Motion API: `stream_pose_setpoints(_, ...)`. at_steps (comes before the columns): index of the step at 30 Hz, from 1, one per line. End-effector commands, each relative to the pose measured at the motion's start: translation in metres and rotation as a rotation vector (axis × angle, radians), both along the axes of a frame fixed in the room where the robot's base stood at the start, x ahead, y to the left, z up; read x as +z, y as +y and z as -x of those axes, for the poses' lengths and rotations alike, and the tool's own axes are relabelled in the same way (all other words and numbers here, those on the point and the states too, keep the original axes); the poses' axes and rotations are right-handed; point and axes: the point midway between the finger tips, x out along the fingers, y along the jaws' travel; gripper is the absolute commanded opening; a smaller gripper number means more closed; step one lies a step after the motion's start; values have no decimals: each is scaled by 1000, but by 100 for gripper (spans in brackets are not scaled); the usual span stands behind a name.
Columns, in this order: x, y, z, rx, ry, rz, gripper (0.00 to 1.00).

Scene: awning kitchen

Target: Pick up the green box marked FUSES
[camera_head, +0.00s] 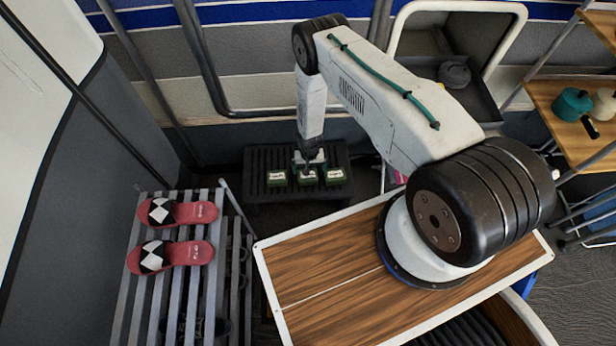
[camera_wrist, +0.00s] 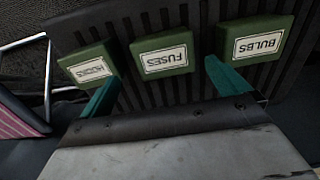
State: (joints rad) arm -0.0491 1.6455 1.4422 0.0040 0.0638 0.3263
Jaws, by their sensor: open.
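The green box marked FUSES (camera_wrist: 166,53) is the middle one of three similar green boxes on a dark slatted stand. Its white label reads upside down in the wrist view. In the head view the FUSES box (camera_head: 307,178) is partly hidden by my gripper (camera_head: 309,164), which points down at it. In the wrist view my gripper (camera_wrist: 162,72) is open, with one teal finger on each side of the box's near end. Nothing is held. I cannot tell how far the fingertips are above the stand.
A green box marked BULBS (camera_wrist: 257,40) and another green box (camera_wrist: 88,64) with an unclear label flank it closely. The dark slatted stand (camera_head: 258,158) is against the wall. Red slippers (camera_head: 178,212) lie on a grey rack (camera_head: 125,290) at left.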

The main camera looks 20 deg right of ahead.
Motion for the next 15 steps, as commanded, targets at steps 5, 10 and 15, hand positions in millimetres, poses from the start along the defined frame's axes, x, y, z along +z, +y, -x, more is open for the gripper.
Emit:
stream_pose_setpoints(5, -22, 3, 1, 1, 2, 0, 100)
stream_pose_setpoints(10, -47, 6, 0, 0, 1, 0, 100)
stream_pose_setpoints(15, -57, 6, 0, 0, 1, 0, 100)
